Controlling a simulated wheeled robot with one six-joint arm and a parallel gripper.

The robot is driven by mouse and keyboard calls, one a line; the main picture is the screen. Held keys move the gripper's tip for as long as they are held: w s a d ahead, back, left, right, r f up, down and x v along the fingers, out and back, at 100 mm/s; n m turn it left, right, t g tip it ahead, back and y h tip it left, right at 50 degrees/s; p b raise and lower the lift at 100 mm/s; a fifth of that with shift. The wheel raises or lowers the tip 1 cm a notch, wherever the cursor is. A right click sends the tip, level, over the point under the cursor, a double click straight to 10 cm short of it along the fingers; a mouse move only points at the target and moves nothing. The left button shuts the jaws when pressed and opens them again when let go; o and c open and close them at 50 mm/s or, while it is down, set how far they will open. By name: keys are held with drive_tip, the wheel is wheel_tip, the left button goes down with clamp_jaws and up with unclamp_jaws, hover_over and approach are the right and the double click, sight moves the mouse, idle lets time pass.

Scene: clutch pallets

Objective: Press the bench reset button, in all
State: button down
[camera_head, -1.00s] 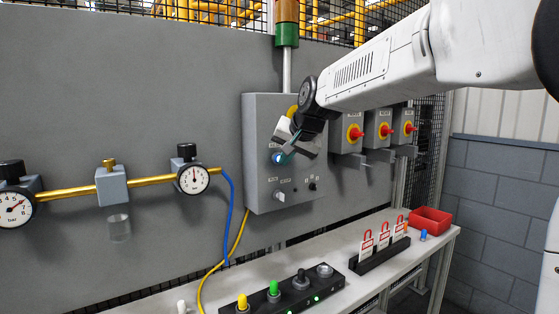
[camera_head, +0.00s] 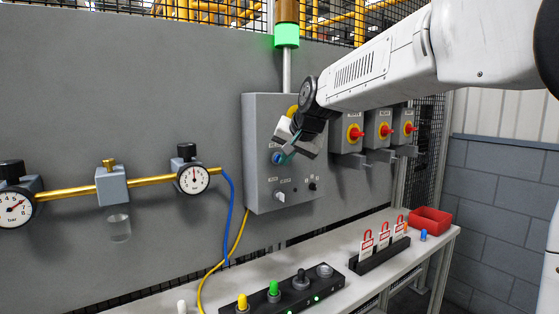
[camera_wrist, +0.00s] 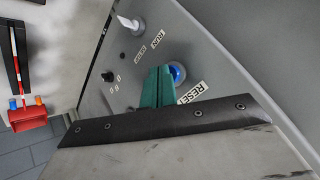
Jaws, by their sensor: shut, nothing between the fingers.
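The blue reset button (camera_head: 278,158) sits on the front of the grey control box (camera_head: 256,195). In the wrist view the blue button (camera_wrist: 177,74) is beside a label reading RESET (camera_wrist: 193,93). My gripper (camera_head: 287,154) is at the box front, its fingertips at or very near the button. In the wrist view its green fingers (camera_wrist: 158,88) are together and empty, and their tips partly cover the button's ring. I cannot tell whether they touch it. The stack light (camera_head: 287,36) above the box glows green.
Isolator boxes with red and yellow knobs (camera_head: 354,133) hang right of the control box. Below, the bench (camera_head: 335,290) holds a row of coloured buttons (camera_head: 275,290), tagged padlocks (camera_head: 384,240) and a red bin (camera_head: 431,220). Gauges (camera_head: 193,180) on a brass pipe are at left.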

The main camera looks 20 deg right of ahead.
drive_tip(key=shift+s+d, duration=0.15)
drive_tip(key=shift+s, duration=0.35)
drive_tip(key=shift+s+d, duration=0.25)
drive_tip(key=shift+s, duration=0.55)
drive_tip(key=shift+s+d, duration=0.3)
drive_tip(key=shift+s, duration=0.5)
drive_tip(key=shift+s+d, duration=0.25)
drive_tip(key=shift+s, duration=0.55)
drive_tip(key=s+f+n+g, duration=0.1)
drive_tip(key=s+f, duration=0.4)
drive_tip(key=s, duration=0.7)
drive_tip(key=s+d+f+n+g+h, duration=0.1)
drive_tip(key=s+f+g, duration=0.3)
drive_tip(key=s, duration=0.8)
drive_tip(key=s+d+f+n+g, duration=0.1)
drive_tip(key=s+f+n+g, duration=0.1)
drive_tip(key=s+f, duration=0.6)
drive_tip(key=s+n, duration=0.1)
drive_tip(key=s, duration=0.3)
drive_tip(key=shift+d+h, duration=0.25)
drive_tip(key=shift+h, duration=0.15)
drive_tip(key=shift+s, duration=0.1)
